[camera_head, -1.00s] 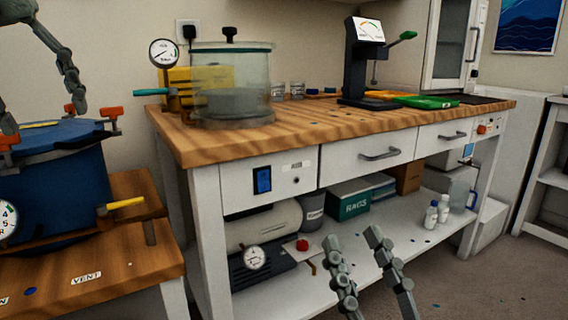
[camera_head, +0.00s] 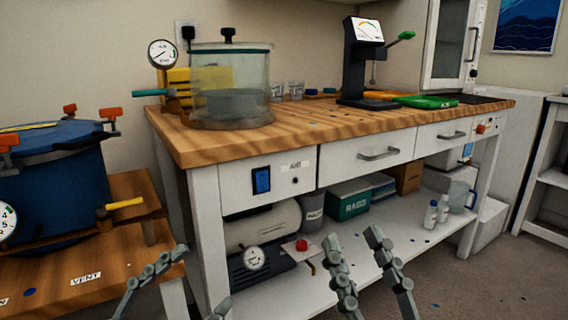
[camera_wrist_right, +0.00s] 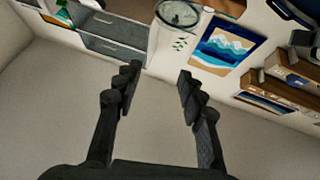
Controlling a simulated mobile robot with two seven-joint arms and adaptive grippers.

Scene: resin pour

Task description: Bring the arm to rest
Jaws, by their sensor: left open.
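My left gripper (camera_head: 185,283) is low in the head view, in front of the lower table and the bench's left leg. Its fingers are spread apart with nothing between them. My right gripper (camera_head: 358,262) is at the bottom centre of the head view, in front of the bench's lower shelf. Its two fingers stand apart and empty. In the right wrist view the right gripper (camera_wrist_right: 158,88) also shows open, with only floor and far furniture behind the gap. Neither gripper visibly touches anything.
A wooden-topped bench (camera_head: 300,135) carries a clear vacuum chamber (camera_head: 230,85) and a black press-like stand (camera_head: 363,70). A blue pressure pot (camera_head: 55,175) with orange clamps stands on the lower wooden table (camera_head: 130,262) at left. Floor (camera_head: 490,275) is free at right.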

